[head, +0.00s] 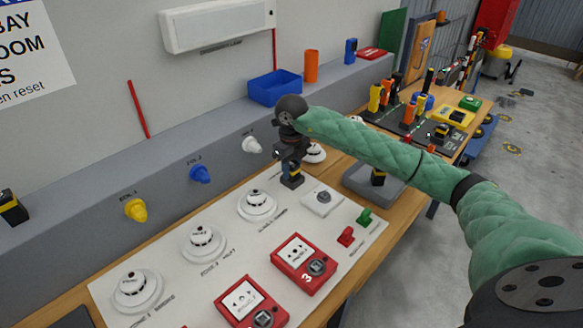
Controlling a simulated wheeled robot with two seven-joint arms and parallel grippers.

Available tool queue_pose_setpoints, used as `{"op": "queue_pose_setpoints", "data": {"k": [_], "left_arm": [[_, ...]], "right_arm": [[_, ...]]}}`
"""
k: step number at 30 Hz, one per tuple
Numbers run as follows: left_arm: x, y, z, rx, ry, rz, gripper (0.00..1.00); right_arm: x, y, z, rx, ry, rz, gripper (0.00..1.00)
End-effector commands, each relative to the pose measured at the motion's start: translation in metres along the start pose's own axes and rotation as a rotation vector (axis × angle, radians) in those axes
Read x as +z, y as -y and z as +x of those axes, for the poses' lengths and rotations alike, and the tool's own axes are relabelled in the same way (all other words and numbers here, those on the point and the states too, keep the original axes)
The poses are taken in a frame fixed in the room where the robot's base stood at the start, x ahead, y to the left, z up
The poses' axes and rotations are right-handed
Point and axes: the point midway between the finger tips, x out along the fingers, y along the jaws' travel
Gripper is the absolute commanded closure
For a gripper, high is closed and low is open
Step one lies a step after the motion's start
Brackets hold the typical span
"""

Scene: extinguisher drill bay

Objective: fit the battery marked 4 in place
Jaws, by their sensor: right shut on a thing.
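My right gripper (291,171) points down over the back right part of the white panel (163,258). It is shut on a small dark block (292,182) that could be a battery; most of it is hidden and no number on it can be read. I cannot tell whether the block touches the panel. Another black and yellow block (12,208) is at the far left on the grey ledge. My left gripper is not in view.
The panel carries white round detectors (204,242), two red call points (303,264), and red (346,236) and green (365,217) switches. Coloured knobs (135,209) stick out from the ledge wall. A blue bin (275,88) and an orange cylinder (311,66) stand on the ledge.

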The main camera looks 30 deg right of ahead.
Motion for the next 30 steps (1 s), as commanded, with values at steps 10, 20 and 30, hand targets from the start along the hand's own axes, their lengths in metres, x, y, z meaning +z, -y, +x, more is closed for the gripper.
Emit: {"op": "queue_pose_setpoints", "data": {"k": [10, 20, 30], "left_arm": [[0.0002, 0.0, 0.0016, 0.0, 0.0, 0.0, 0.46], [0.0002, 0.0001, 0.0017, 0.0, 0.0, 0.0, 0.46], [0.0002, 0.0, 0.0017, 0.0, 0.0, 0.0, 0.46]], "right_arm": [[0.0002, 0.0001, 0.0015, 0.0, 0.001, 0.0, 0.66], [0.0001, 0.0, 0.0018, 0.0, 0.0, 0.0, 0.42], [0.0, -0.0001, 0.002, 0.0, 0.0, 0.0, 0.28]]}}
